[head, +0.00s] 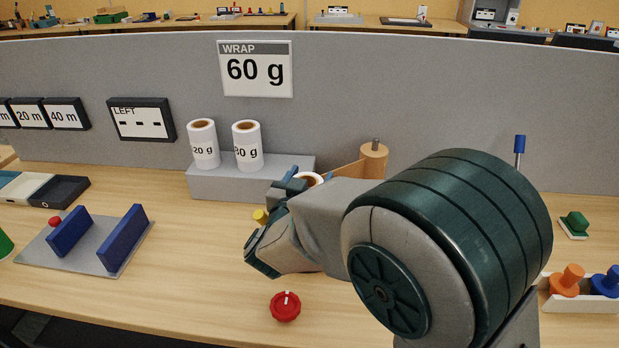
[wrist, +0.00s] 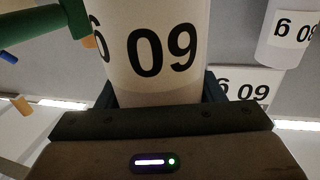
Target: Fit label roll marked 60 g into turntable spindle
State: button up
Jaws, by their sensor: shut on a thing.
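My gripper (head: 292,182) is shut on a white label roll (head: 309,178), with only part of the brown-cored top showing past it in the head view. In the wrist view the roll (wrist: 155,40) stands between the fingers, its large black print upside down and reading 60. A tan cylinder with a grey pin on top (head: 374,160) stands behind and right of my gripper, with a tan arm beside it; it looks like the spindle, but its base is hidden by my arm. The held roll is apart from the pin.
Rolls marked 20 g (head: 203,146) and apparently 80 g (head: 248,148) stand on a grey ledge (head: 225,188). A 60 g WRAP sign (head: 256,69) hangs on the grey partition. A red knob (head: 285,306) sits in front; a plate with blue walls (head: 85,245) lies left.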

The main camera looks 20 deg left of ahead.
jog(key=shift+f, duration=0.35)
jog(key=shift+r, duration=0.15)
jog(key=shift+r+p, duration=0.5)
jog(key=shift+r, duration=0.2)
notch_tip(320, 180, up, 5)
jog(key=p, duration=0.4)
jog(key=shift+r, duration=0.1)
jog(key=shift+f+b, duration=2.6)
jog(key=shift+f, duration=0.8)
dwell(1.1)
jog(key=o, duration=1.5)
jog(key=shift+o, duration=0.2)
jog(key=shift+s, duration=0.1)
